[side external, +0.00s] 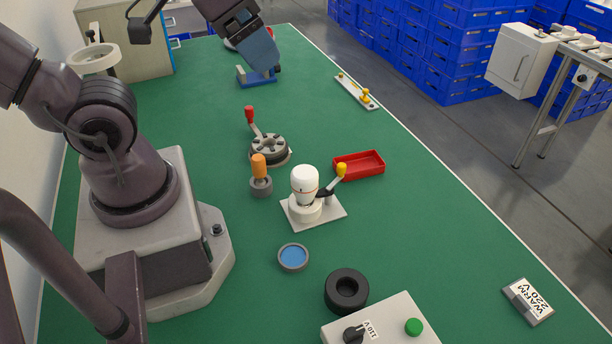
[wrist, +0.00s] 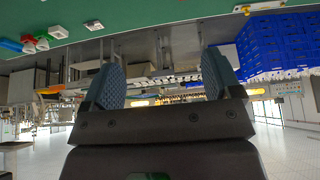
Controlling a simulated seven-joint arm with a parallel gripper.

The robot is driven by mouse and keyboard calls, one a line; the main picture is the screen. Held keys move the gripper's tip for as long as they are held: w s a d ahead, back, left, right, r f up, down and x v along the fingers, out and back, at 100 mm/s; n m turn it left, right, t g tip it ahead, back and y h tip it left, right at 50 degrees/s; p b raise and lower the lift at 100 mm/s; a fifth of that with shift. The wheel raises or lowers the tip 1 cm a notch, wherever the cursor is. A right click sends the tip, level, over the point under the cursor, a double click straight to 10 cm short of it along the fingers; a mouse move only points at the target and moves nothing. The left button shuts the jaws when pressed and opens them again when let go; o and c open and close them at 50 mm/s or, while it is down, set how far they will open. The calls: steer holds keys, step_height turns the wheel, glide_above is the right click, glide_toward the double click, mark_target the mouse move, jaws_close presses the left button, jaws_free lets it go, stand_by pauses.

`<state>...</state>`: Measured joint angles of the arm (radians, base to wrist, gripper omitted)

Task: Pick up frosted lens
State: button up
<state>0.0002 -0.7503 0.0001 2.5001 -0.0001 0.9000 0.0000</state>
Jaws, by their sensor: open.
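No object in view is plainly a frosted lens. The nearest candidates are a white rounded bulb (side external: 304,180), upright on a clamp fixture at mid-table, and a round grey-rimmed blue disc (side external: 293,257) lying flat in front of it. I cannot tell if either is the lens. My gripper (side external: 264,52) is raised over the far part of the table, well away from both. In the wrist view my gripper (wrist: 162,82) has its two blue padded fingers wide apart with nothing between them.
Around the bulb stand a red tray (side external: 359,166), an orange-handled tool (side external: 259,168) and a round dark fixture (side external: 268,148). A black ring (side external: 346,291) and a control box (side external: 381,327) are at the front. A blue stand (side external: 257,78) is near my gripper.

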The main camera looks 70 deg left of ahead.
steer(key=shift+f, duration=0.1)
stand_by(0.5)
steer(key=m+g+y, duration=0.2)
steer(key=m+g, duration=0.4)
steer(key=m, duration=1)
glide_above(305, 172)
steer(key=f, duration=2.1)
steer(key=shift+s+f, duration=0.1)
steer(key=shift+s, duration=0.1)
step_height(305, 172, down, 4)
steer(key=shift+w+d, duration=0.15)
steer(key=shift+f, duration=0.55)
steer(key=c, duration=1)
